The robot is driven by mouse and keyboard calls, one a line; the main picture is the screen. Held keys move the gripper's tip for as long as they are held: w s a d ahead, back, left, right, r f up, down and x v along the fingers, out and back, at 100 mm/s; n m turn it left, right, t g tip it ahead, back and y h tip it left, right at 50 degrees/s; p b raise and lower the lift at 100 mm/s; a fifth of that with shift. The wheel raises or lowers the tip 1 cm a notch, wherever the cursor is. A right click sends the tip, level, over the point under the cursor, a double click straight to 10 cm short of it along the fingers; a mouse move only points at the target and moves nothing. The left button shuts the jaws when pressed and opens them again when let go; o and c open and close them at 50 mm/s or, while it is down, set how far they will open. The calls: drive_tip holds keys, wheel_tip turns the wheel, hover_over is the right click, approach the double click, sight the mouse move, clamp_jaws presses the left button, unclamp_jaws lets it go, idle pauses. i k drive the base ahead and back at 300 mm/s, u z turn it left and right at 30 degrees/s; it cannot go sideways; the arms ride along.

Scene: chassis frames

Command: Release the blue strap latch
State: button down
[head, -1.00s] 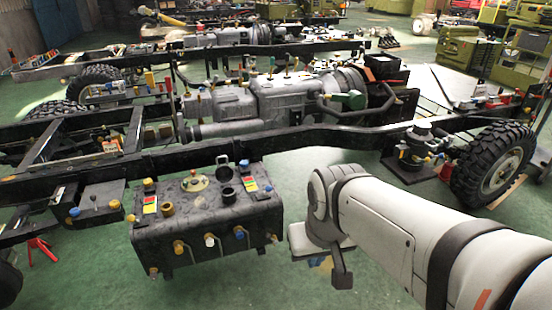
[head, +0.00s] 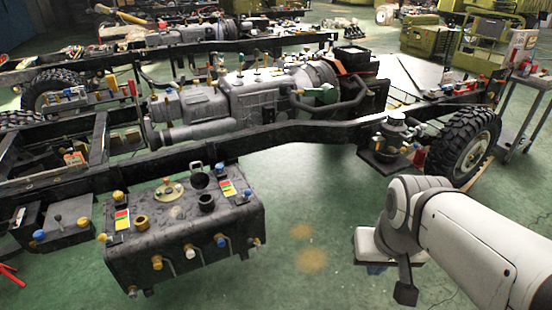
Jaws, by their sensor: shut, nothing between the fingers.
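A black tank (head: 125,262) hangs at the side of the truck frame, left of centre. Its front carries several coloured handles, among them a blue one (head: 221,240) right of the middle. Another blue knob (head: 248,192) is at the tank's right upper edge. I cannot tell for sure which blue part is the strap latch. My gripper (head: 405,292) is at the end of my white arm at lower right, pointing down. It is shut and empty, well right of the tank and apart from it. Its fingers are small and partly hidden.
The long black chassis rail (head: 290,136) runs across behind the tank. A wheel (head: 468,150) and a metal cart (head: 522,100) stand at the right. A battery box (head: 65,225) with a blue knob is left of the tank. Green floor (head: 310,220) between tank and arm is clear.

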sight(247, 192)
drive_tip(key=u, duration=0.05)
drive_tip(key=i, duration=1)
drive_tip(key=z, duration=0.05)
